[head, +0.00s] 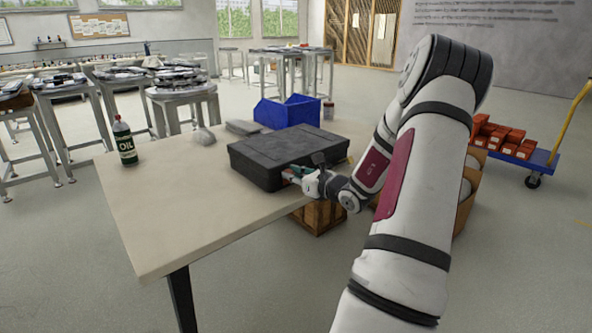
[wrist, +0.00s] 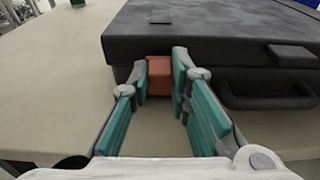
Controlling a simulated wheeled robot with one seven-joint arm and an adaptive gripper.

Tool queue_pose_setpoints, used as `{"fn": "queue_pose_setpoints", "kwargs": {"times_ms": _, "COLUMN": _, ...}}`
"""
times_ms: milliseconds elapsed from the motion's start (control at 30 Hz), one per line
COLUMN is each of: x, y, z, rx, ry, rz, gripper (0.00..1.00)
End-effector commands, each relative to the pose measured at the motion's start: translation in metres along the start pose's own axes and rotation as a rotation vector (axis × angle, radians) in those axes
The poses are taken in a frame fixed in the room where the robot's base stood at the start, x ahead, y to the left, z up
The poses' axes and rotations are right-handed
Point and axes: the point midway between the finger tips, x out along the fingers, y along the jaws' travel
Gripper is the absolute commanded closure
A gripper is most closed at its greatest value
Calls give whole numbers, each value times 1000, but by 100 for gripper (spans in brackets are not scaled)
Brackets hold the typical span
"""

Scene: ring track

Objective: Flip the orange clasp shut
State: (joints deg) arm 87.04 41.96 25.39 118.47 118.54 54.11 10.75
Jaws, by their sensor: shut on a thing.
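A black case (head: 270,155) lies with its lid down on the table, and its front side faces my arm. In the wrist view the case (wrist: 215,35) fills the upper right. The orange clasp (wrist: 159,74) is on its front side, just below the lid edge. My gripper (wrist: 160,78) has its teal fingertips on either side of the clasp, shut on it. In the head view my gripper (head: 291,174) is at the case's front, and the clasp is hidden there. The clasp's exact angle is hard to tell.
A black handle (wrist: 268,98) is on the case front, right of my gripper. A green oil bottle (head: 125,141) stands at the table's left. A blue bin (head: 287,110) is behind the case. The table's front left (head: 180,210) is clear.

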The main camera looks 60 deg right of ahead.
Motion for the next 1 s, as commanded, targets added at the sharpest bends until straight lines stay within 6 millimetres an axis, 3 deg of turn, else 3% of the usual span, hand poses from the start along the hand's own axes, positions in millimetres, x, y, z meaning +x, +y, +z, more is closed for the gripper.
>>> {"fn": "queue_pose_setpoints", "kwargs": {"times_ms": 233, "x": 4, "y": 1, "z": 6, "rx": -1, "ry": 97, "rz": 2, "gripper": 100}}
{"fn": "queue_pose_setpoints", "kwargs": {"times_ms": 600, "x": 4, "y": 0, "z": 4, "rx": 0, "ry": 107, "rz": 0, "gripper": 100}}
{"fn": "queue_pose_setpoints", "kwargs": {"times_ms": 633, "x": 4, "y": 0, "z": 4, "rx": 0, "ry": 107, "rz": 0, "gripper": 75}}
{"fn": "queue_pose_setpoints", "kwargs": {"times_ms": 700, "x": 4, "y": 0, "z": 4, "rx": 1, "ry": 107, "rz": 0, "gripper": 62}}
{"fn": "queue_pose_setpoints", "kwargs": {"times_ms": 1000, "x": 3, "y": 0, "z": 4, "rx": 1, "ry": 106, "rz": -1, "gripper": 62}}
